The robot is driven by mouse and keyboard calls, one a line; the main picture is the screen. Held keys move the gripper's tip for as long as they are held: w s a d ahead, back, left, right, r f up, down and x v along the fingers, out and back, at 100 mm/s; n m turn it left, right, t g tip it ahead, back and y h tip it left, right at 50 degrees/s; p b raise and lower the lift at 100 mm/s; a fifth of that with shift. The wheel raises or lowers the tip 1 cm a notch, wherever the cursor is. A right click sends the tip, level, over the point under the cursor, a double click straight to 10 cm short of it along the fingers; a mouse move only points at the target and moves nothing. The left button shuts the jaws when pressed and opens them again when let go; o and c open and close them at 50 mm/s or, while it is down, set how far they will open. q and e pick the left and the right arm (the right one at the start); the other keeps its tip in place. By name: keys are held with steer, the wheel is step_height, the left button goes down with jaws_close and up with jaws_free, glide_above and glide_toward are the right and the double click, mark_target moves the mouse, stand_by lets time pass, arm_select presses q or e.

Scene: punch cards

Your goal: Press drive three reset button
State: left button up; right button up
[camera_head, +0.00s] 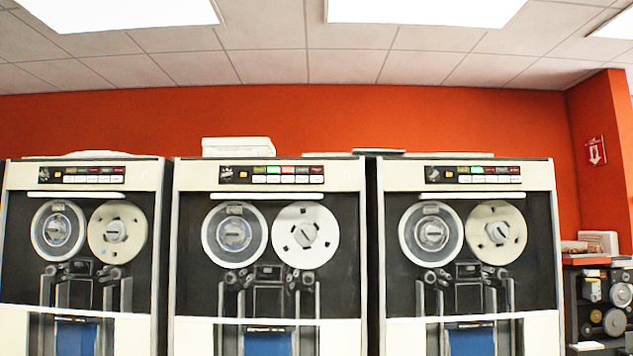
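Three tape drives stand side by side: a left drive (160,250), a middle drive (180,290) and a right drive (551,290). Each has a black button panel at its top: the left panel (82,174), the middle panel (272,174) and the right panel (473,174). Each panel has a dark knob, an orange button and a row of small coloured and white buttons. A green light shows on the middle and right panels. The button labels and drive numbers are too small to read. Neither of my grippers is in view.
A white box (238,147) lies on top of the middle drive. A dark shelf (572,300) with reels and boxes stands at the far right, below a red arrow sign (595,151). An orange wall (400,110) is behind the drives.

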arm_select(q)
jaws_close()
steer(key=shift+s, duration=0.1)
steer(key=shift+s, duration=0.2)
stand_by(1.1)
